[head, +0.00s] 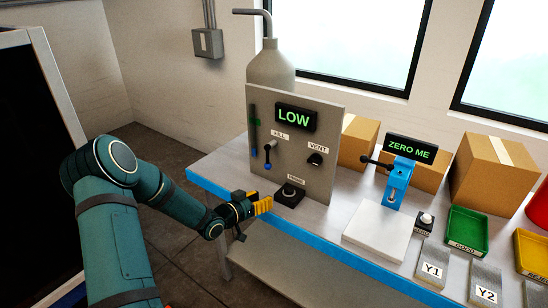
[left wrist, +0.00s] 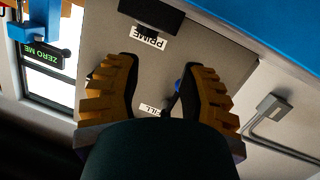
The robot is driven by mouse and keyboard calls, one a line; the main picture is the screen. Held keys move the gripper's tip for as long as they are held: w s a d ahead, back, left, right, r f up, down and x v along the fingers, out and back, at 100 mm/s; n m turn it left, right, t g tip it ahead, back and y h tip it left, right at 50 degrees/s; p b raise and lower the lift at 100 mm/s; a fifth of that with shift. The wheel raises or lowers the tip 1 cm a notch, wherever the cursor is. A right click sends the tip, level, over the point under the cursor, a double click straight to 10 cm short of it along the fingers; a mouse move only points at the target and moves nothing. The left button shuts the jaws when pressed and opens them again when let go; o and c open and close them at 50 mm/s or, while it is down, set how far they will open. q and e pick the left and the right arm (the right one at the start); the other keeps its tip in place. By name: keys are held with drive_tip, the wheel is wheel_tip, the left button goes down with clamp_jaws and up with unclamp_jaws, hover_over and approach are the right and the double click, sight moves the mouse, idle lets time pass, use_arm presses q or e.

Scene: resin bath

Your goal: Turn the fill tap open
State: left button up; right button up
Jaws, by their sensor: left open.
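The fill tap (head: 268,156) is a short dark lever with a blue tip, pointing down below the FILL label on the upright grey panel (head: 325,120). My left gripper (head: 263,203) is open and empty, low in front of the panel and apart from it, below the tap. In the left wrist view its two yellow ribbed fingers (left wrist: 163,70) are spread toward the panel. The tap's blue tip (left wrist: 178,84) shows between them, beyond the fingertips; the rest of the tap is partly hidden. The panel display (head: 294,117) reads LOW. My right gripper is not in view.
The black PRIME button box (head: 289,194) stands at the panel's foot, close to my left gripper. The black VENT knob (head: 315,159) is right of the tap. A blue stand (head: 398,184), a white plate (head: 378,229) and trays stand further right.

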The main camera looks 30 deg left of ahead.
sight(268, 163)
use_arm(q)
drive_tip(key=s+a+r+m+t+h, duration=0.1)
drive_tip(key=s+a+r+m+t, duration=0.15)
drive_tip(key=a+r, duration=0.55)
drive_tip(key=shift+m+g, duration=0.25)
drive_tip(key=shift+m, duration=0.1)
drive_tip(key=b+x, duration=0.1)
drive_tip(key=x, duration=1.3)
drive_tip(key=shift+w+f, duration=0.15)
drive_tip(key=shift+w, duration=0.15)
clamp_jaws()
